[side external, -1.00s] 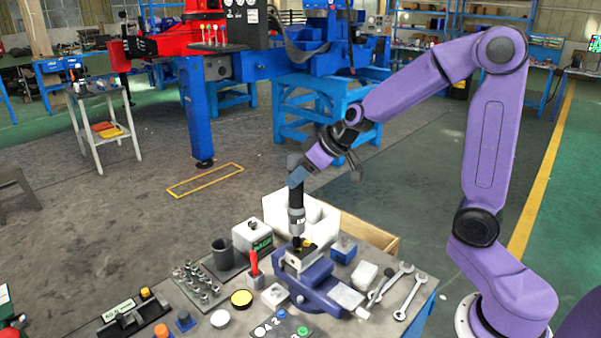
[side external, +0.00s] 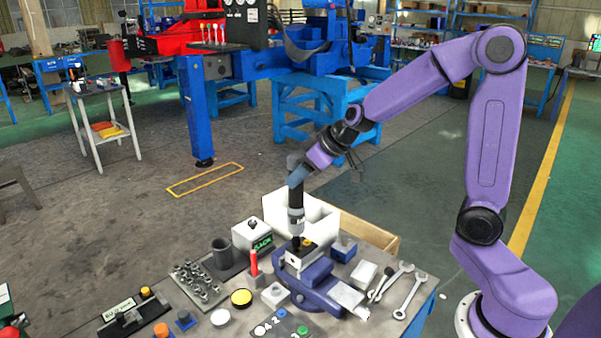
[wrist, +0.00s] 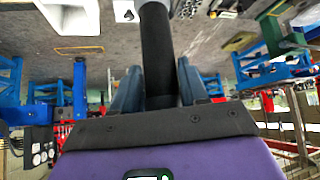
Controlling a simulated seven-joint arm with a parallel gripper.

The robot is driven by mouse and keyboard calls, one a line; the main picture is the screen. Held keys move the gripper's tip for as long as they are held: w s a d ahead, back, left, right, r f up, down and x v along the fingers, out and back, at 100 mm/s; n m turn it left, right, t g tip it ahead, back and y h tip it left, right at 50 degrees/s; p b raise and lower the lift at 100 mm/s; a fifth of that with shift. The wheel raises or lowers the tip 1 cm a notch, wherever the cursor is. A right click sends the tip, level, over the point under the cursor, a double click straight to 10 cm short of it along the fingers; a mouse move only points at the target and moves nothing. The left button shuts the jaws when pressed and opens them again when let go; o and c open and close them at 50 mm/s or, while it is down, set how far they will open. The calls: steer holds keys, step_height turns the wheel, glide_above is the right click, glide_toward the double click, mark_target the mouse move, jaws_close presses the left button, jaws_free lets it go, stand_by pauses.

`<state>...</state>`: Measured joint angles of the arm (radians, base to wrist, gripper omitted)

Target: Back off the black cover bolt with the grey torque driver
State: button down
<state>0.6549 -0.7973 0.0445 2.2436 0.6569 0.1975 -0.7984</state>
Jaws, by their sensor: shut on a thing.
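My gripper (side external: 297,178) is shut on the grey torque driver (side external: 296,217), which stands upright with its black handle up between the fingers. In the wrist view the dark handle (wrist: 158,55) runs between my two blue-grey fingertips (wrist: 157,92). The driver's lower end is down at the pale block (side external: 300,258) clamped in the blue vise (side external: 316,279). A dark spot at its tip may be the black cover bolt, but it is too small and covered to tell. A yellow piece sits just right of the tip.
A white open box (side external: 322,222) stands close behind the driver. Around the vise are a red-handled tool (side external: 254,263), a rack of sockets (side external: 198,284), a dark cup (side external: 222,252) and wrenches (side external: 410,294). The table edge is at the right.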

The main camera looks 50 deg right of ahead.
steer(key=shift+f, duration=0.65)
stand_by(0.9)
